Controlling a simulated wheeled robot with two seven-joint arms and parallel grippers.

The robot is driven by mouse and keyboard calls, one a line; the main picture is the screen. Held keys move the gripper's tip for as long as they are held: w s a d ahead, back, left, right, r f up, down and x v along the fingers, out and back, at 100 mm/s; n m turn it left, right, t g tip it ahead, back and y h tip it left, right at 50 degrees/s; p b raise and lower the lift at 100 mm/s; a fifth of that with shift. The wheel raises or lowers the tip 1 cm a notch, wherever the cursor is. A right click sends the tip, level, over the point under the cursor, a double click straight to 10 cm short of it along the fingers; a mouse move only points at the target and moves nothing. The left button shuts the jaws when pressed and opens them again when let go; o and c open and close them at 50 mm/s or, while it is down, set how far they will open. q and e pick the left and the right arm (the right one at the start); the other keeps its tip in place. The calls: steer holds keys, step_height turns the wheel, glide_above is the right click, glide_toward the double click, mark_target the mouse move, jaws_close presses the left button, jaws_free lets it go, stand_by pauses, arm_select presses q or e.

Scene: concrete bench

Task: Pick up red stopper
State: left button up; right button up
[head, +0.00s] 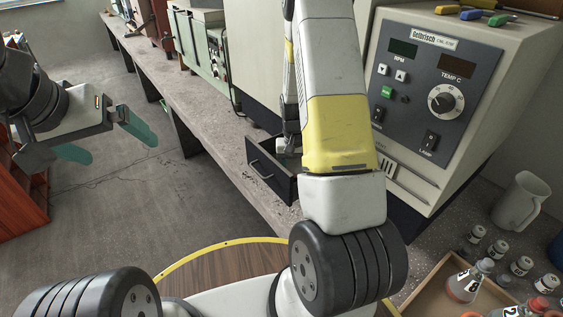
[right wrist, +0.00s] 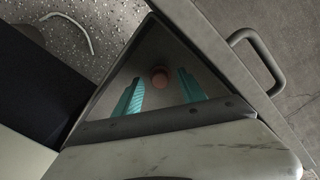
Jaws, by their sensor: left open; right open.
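A small round reddish-brown thing, which looks like the red stopper (right wrist: 159,76), lies in the open drawer in the right wrist view. My right gripper (right wrist: 160,92) is open, its two teal fingers reaching into the drawer on either side of the stopper, without visible contact. My left gripper (head: 104,142) is open and empty, over the floor at the left.
The drawer handle (right wrist: 262,58) sticks out from its front. A control-panel machine (head: 425,90) stands at the right. A wooden tray (head: 425,292) with a flask (head: 468,283) and several bottles is at lower right, with a white jug (head: 520,200) behind.

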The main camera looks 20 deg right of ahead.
steer(key=shift+c, duration=0.5)
jaws_close()
